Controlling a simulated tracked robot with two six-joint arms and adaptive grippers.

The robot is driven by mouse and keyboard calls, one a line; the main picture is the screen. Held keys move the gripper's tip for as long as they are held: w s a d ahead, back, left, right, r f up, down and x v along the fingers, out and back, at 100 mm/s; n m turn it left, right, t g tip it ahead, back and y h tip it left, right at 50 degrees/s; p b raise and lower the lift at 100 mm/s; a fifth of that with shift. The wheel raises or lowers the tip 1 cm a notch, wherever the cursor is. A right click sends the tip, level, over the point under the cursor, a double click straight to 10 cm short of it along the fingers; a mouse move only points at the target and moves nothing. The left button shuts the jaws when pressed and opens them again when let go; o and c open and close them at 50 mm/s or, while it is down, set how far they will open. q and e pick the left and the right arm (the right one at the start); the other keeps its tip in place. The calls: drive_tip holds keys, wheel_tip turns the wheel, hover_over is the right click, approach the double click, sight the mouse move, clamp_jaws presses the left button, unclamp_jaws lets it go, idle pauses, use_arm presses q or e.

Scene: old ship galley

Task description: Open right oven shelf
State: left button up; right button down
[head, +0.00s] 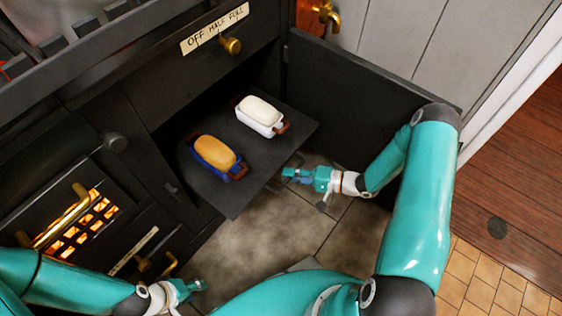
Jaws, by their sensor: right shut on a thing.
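The right oven shelf (275,162) is a dark flat plate that sticks out of the open oven. On it stand a blue dish (207,162) with a golden loaf and a white dish (262,125) with a pale loaf. The oven door (350,95) stands swung open to the right. My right gripper (287,173) is shut at the shelf's front edge; its fingertips are small and the exact contact is hard to see. My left gripper (197,286) is low at the lower left, over the floor and away from the shelf; its fingers are too small to read.
A glowing firebox grate (84,220) with a brass handle is at the left. A brass knob (232,46) sits beside a label above the oven. Stone floor (270,235) is open in front of the shelf. My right arm passes close to the open door.

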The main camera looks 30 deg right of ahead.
drive_tip(key=shift+s+d+f, duration=0.1)
drive_tip(key=shift+s+d, duration=0.2)
drive_tip(key=shift+s, duration=0.55)
drive_tip(key=shift+s+d, duration=0.25)
drive_tip(key=shift+s, duration=0.55)
drive_tip(key=shift+s+d+f, duration=0.1)
drive_tip(key=shift+s+d, duration=0.2)
drive_tip(key=shift+s, duration=0.55)
drive_tip(key=c, duration=1.2)
unclamp_jaws()
drive_tip(key=shift+d+r, duration=0.1)
drive_tip(key=v, duration=1.2)
drive_tip(key=shift+w, duration=0.1)
